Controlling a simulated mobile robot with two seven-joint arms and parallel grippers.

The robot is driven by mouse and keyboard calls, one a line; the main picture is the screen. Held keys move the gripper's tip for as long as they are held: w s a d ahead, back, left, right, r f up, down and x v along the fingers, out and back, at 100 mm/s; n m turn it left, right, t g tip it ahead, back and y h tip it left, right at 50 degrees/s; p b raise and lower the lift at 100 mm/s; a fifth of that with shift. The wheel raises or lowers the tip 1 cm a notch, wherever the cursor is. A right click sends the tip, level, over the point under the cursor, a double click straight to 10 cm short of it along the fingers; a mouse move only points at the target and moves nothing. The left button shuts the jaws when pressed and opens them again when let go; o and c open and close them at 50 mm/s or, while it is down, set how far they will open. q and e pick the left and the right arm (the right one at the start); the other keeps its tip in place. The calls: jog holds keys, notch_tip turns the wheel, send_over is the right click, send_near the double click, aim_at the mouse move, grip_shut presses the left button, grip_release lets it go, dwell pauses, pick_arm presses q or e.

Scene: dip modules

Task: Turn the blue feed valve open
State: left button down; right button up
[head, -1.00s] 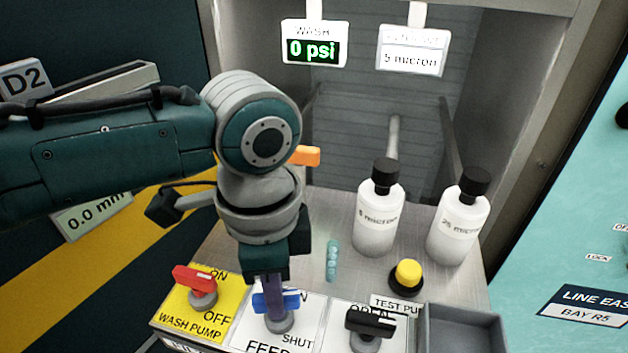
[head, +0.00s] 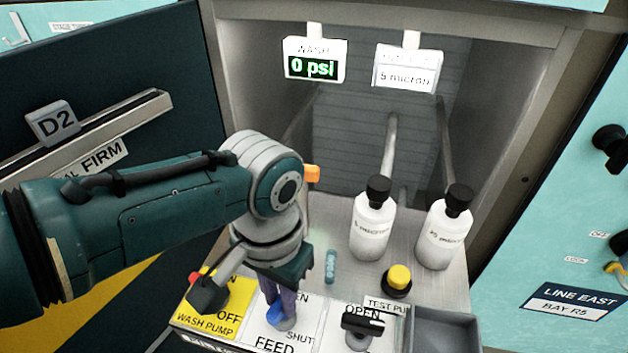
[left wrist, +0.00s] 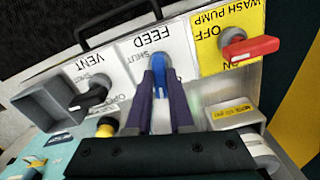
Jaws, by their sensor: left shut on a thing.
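The blue feed valve handle (head: 276,313) stands on the white FEED panel (head: 262,338) at the front of the bench. My left gripper (head: 280,298) points down from above and is shut on the handle. In the left wrist view the blue handle (left wrist: 158,66) lies between the two purple fingers, running roughly front to back. The SHUT label shows beside it in both views. The OPEN label is partly hidden by my gripper in the head view. My right gripper is not in view.
The red wash pump handle (left wrist: 250,48) is close on one side, the black vent valve (head: 362,322) on the other. Behind are a yellow button (head: 398,277), a teal vial (head: 330,266) and two white bottles (head: 373,222) (head: 444,230). A grey tray (head: 443,325) is at right.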

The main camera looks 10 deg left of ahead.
pick_arm(q)
jog(key=shift+n+p, duration=0.3)
jog(key=shift+n, duration=1)
jog(key=c, duration=0.8)
grip_release()
notch_tip(320, 180, up, 9)
jog(key=p, duration=0.6)
jog(key=shift+r, duration=0.45)
